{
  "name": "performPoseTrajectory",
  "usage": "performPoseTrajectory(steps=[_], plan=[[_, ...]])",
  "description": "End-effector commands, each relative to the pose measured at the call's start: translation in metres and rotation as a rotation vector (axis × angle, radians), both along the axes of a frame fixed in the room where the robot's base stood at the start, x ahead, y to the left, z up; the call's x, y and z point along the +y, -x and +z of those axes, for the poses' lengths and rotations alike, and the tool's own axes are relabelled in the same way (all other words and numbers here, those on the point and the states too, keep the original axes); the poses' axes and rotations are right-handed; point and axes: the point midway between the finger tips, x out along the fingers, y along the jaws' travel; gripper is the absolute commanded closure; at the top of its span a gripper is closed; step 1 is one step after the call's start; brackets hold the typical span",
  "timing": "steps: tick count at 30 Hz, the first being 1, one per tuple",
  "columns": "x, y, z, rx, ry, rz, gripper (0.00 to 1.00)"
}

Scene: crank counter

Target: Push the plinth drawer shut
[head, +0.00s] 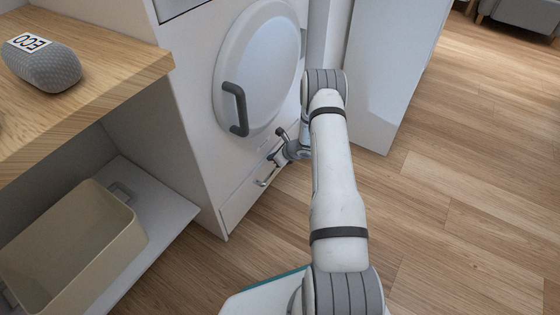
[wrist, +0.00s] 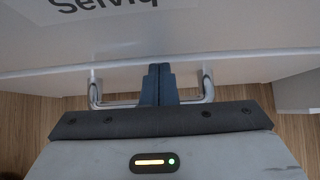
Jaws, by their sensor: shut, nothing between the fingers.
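The plinth drawer (head: 240,205) is the low white front at the foot of a white appliance in the head view. It looks about flush with the front above it, but I cannot tell whether a small gap remains. Its metal bar handle (head: 268,178) also shows in the wrist view (wrist: 97,92). My gripper (head: 274,155) is at the drawer's upper part, beside the handle. In the wrist view its blue fingers (wrist: 160,70) are together and empty, between the two handle posts, with the tips at the white front. Whether they touch it is unclear. The fingers hide the handle's middle.
A round white door (head: 258,70) with a dark handle (head: 236,108) is above the drawer. A wooden counter (head: 110,75) with a grey ECO-labelled object (head: 42,65) and a beige bin (head: 75,250) on a low shelf are at left. Wood floor (head: 465,200) is clear at right.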

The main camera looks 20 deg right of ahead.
Motion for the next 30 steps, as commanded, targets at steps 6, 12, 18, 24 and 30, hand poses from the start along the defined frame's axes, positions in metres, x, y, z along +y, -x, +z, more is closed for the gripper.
performPoseTrajectory(steps=[6, 12, 18, 24, 30], plan=[[0.003, -0.006, 0.002, -0.006, -0.002, -0.001, 1.0], [0.003, -0.007, 0.003, -0.01, -0.003, 0.0, 1.0], [0.001, -0.005, 0.003, -0.011, -0.003, 0.001, 1.0], [-0.021, 0.016, 0.001, -0.003, -0.002, -0.003, 1.0], [-0.04, 0.04, 0.033, -0.001, -0.001, -0.003, 1.0]])
